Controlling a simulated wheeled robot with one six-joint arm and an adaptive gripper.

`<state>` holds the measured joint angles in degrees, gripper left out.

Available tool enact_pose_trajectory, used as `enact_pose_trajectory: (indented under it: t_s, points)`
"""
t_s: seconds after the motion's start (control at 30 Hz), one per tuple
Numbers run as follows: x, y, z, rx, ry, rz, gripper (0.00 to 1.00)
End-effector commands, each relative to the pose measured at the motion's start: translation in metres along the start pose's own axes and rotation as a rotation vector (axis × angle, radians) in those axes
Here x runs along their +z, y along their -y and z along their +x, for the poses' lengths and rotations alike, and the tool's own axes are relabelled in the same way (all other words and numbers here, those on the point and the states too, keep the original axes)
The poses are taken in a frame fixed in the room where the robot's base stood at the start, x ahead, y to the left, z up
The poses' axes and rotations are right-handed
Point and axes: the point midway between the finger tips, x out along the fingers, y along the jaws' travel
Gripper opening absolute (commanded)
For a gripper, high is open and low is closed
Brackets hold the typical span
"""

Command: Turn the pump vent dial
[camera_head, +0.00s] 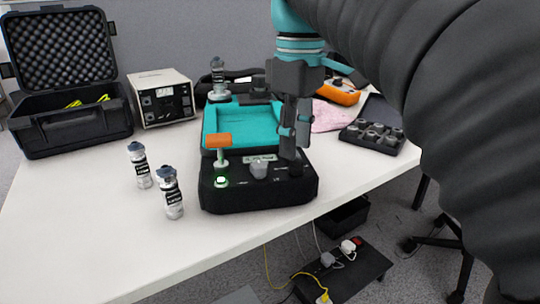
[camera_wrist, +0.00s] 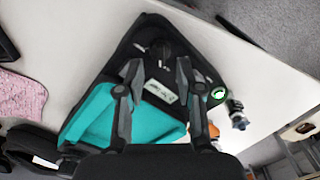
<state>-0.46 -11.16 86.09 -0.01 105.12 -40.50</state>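The black pump unit (camera_head: 225,200) stands near the table's front edge, with a teal tray (camera_head: 225,120) on its back part. Its front panel carries a grey knob (camera_head: 259,169) in the middle and a dark dial (camera_head: 295,169) at the right. I cannot read which label marks the vent. My gripper (camera_head: 291,153) points down over the panel's right side, close above the dark dial. In the wrist view my gripper (camera_wrist: 155,70) has its fingers apart, with a white label (camera_wrist: 160,91) seen between them and nothing held. Contact with the dial cannot be told.
An orange-topped lever (camera_head: 218,141) and green light (camera_head: 221,181) are on the panel's left. Two vials (camera_head: 140,166) (camera_head: 171,193) stand left of the unit. A knobbed black block (camera_head: 372,136) is at right. The front left table (camera_head: 75,225) is clear.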

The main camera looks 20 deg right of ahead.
Motion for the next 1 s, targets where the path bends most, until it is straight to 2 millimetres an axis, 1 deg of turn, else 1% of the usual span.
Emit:
enact_pose_trajectory:
  t_s: [0.03,0.2,0.33,0.6,0.63,0.67,0.7,0.77,1.0]
  points:
    - [0.0,0.001,0.01,0.0,0.0,-0.001,0.36]
    - [0.0,0.001,0.027,0.0,0.0,-0.001,0.36]
    - [0.0,0.001,0.032,0.0,-0.001,-0.001,0.36]
    - [0.0,0.001,0.033,0.0,-0.001,-0.001,0.36]
    - [0.0,0.001,0.033,0.001,-0.001,-0.001,0.34]
    - [0.0,0.001,0.033,0.001,-0.001,-0.001,0.26]
    - [0.0,0.001,0.033,0.001,-0.001,-0.001,0.16]
    - [0.0,0.001,0.033,0.0,-0.001,-0.001,0.01]
    - [0.0,0.001,0.033,0.0,0.0,0.007,0.0]
